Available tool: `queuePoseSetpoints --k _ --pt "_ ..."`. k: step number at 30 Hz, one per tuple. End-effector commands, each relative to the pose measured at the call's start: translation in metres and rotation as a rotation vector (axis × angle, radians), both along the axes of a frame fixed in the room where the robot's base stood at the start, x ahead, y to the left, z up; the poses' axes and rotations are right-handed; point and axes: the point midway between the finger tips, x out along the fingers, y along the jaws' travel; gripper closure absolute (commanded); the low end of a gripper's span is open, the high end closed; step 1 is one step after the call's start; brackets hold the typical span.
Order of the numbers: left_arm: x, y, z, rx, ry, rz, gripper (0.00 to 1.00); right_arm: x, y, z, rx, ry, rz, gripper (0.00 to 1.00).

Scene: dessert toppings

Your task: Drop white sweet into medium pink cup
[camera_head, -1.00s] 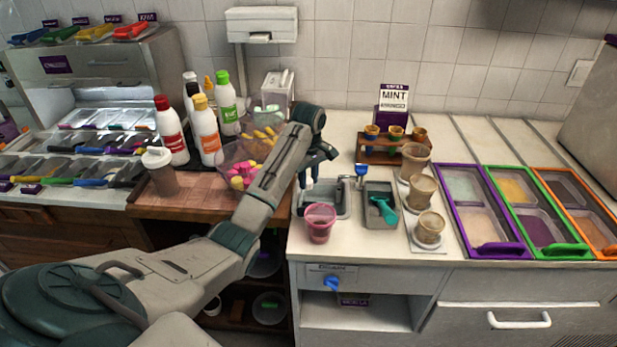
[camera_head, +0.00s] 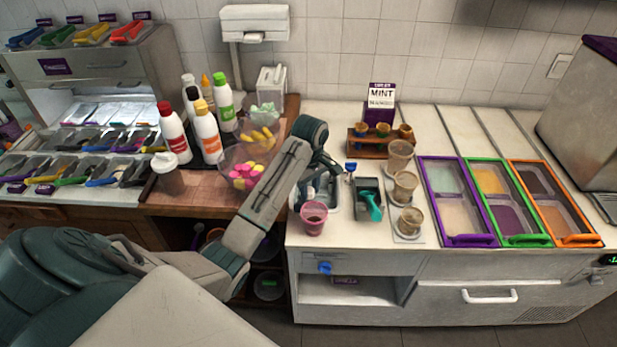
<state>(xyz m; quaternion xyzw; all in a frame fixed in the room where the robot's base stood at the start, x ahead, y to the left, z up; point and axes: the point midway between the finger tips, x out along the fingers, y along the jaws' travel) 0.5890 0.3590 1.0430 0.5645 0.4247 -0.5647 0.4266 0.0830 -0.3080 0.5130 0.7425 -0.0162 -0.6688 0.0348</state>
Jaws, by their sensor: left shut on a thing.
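The pink cup (camera_head: 314,226) stands upright near the front left edge of the white counter, its open top facing up. My left gripper (camera_head: 315,192) is just above and behind the cup, pointing down, over the small grey sink tray. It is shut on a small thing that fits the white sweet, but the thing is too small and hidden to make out. A bowl of pale sweets (camera_head: 262,115) stands at the back of the wooden board. My right gripper is out of view.
Bowls of pink-and-yellow sweets (camera_head: 245,176) and yellow pieces (camera_head: 258,135) stand left of my forearm. A grey tray with a teal scoop (camera_head: 374,204) and several brown cups (camera_head: 405,187) stand right of the pink cup. Framed topping trays (camera_head: 457,240) lie farther right.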

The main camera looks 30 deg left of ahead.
Motion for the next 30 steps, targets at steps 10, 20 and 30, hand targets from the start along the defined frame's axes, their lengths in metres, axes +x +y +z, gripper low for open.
queuePoseSetpoints --k 10,20,30 --pt "-0.001 -0.001 -0.035 -0.002 0.005 0.0 0.85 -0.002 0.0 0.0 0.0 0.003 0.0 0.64" --pt "-0.001 -0.001 -0.058 0.0 0.002 0.0 0.85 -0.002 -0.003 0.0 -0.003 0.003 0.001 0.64" --pt "-0.001 -0.001 -0.059 0.0 0.002 0.0 0.6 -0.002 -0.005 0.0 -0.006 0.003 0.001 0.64"
